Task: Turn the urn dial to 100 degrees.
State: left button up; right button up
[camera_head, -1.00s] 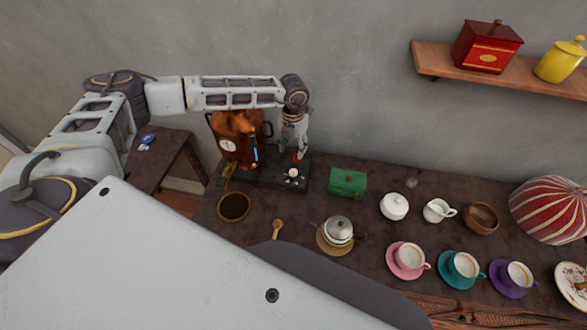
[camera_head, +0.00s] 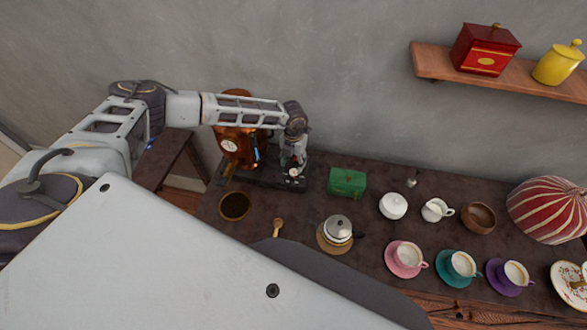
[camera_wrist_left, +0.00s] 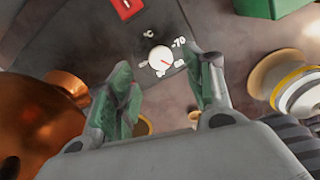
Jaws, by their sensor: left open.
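The copper urn (camera_head: 229,149) stands on a dark base (camera_head: 262,180) at the left end of the table. Its white round dial (camera_wrist_left: 160,57) with a red pointer mark lies on that base; a printed label, seemingly "70", is beside it. The dial also shows in the head view (camera_head: 293,174), close under my gripper. My left gripper (camera_wrist_left: 166,82) is open and empty, pointing down, its greenish fingers on either side of the dial in the wrist picture. I cannot tell whether they touch it. My right gripper is not seen.
A red switch (camera_wrist_left: 127,8) is on the base near the dial. A brown bowl (camera_head: 234,206) and a wooden spoon (camera_head: 277,227) are nearby. Cups fill the table's right.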

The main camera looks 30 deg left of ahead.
aim_at(293, 171)
pick_arm(q)
jog(key=shift+f+p, duration=0.35)
jog(key=shift+f, duration=2.35)
jog(key=c, duration=1)
jog(key=shift+c, duration=0.2)
